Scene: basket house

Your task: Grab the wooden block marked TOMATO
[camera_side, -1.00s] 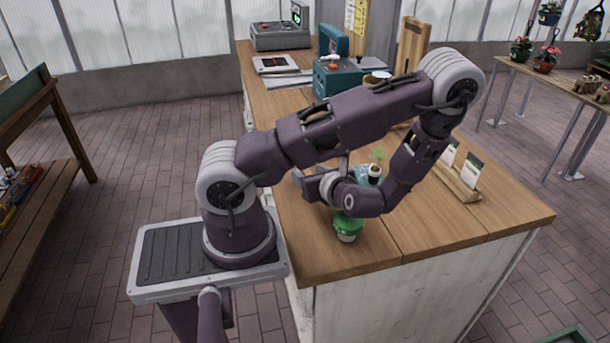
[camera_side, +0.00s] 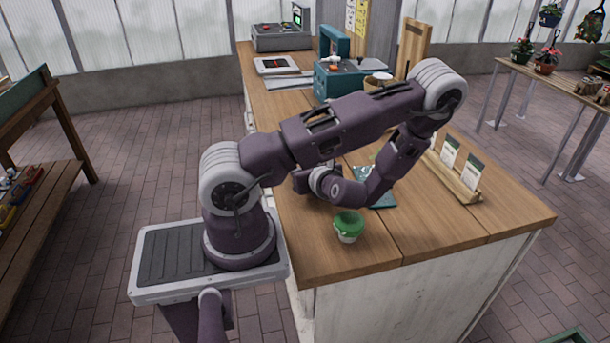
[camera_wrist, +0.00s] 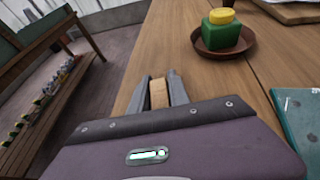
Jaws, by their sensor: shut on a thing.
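In the wrist view a light wooden block (camera_wrist: 158,93) stands between the two grey fingers of my gripper (camera_wrist: 160,90), which is shut on it. I see no lettering on the block's visible face, so I cannot tell if it is marked TOMATO. In the side view my gripper (camera_side: 303,182) is low over the left part of the wooden counter, mostly hidden by my wrist. The block cannot be made out there.
A green container (camera_side: 348,226) stands near the counter's front edge. A teal mat (camera_side: 383,201) lies right of my wrist. In the wrist view a green container with a yellow top (camera_wrist: 222,30) sits on a brown saucer (camera_wrist: 198,48). A card rack (camera_side: 456,178) stands right.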

